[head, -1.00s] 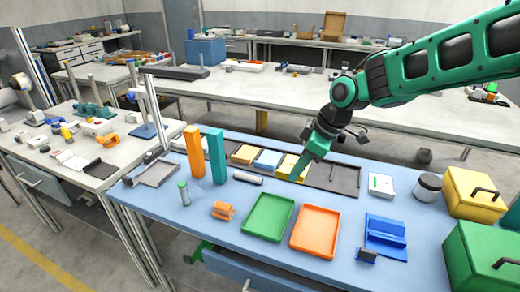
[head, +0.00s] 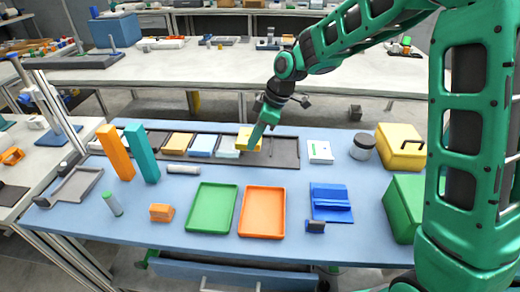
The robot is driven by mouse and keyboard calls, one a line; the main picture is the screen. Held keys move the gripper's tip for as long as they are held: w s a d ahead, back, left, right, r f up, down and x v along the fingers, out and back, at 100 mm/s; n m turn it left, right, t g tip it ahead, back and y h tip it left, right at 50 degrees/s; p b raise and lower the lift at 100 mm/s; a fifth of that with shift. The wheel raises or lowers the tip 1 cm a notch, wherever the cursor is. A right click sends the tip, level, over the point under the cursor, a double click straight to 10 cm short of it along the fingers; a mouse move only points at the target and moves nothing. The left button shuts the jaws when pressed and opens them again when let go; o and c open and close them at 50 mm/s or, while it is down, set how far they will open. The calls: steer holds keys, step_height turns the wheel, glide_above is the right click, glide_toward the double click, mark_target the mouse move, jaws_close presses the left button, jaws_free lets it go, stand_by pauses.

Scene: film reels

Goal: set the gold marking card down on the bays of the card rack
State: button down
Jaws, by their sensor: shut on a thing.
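The card rack (head: 285,154) is a long dark tray with bays along the back of the blue table. A gold card (head: 177,144), a light blue card (head: 204,145) and a paler card (head: 228,148) lie in it, left of my gripper. My gripper (head: 254,141) points down over the rack and is shut on a brighter gold marking card (head: 243,136). That card looks held up a little above the rack, just right of the paler card. The gripper covers part of it. The bays at the right look empty.
Orange (head: 116,152) and teal (head: 142,152) posts stand at the left of the rack. Green (head: 211,207) and orange (head: 262,211) trays lie in front. A white box (head: 319,152), a dark-lidded jar (head: 362,146) and a yellow case (head: 400,147) stand to the right.

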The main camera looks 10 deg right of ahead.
steer(key=w+d+f, duration=0.2)
steer(key=shift+w+d+f, duration=0.1)
steer(key=shift+w+d, duration=0.05)
steer(key=shift+d, duration=0.2)
steer(key=shift+f, duration=1.95)
steer(key=c, duration=1.8)
jaws_free()
steer(key=shift+f, duration=0.1)
steer(key=shift+c, duration=0.2)
steer(key=v, duration=1.2)
steer(key=shift+a, duration=0.1)
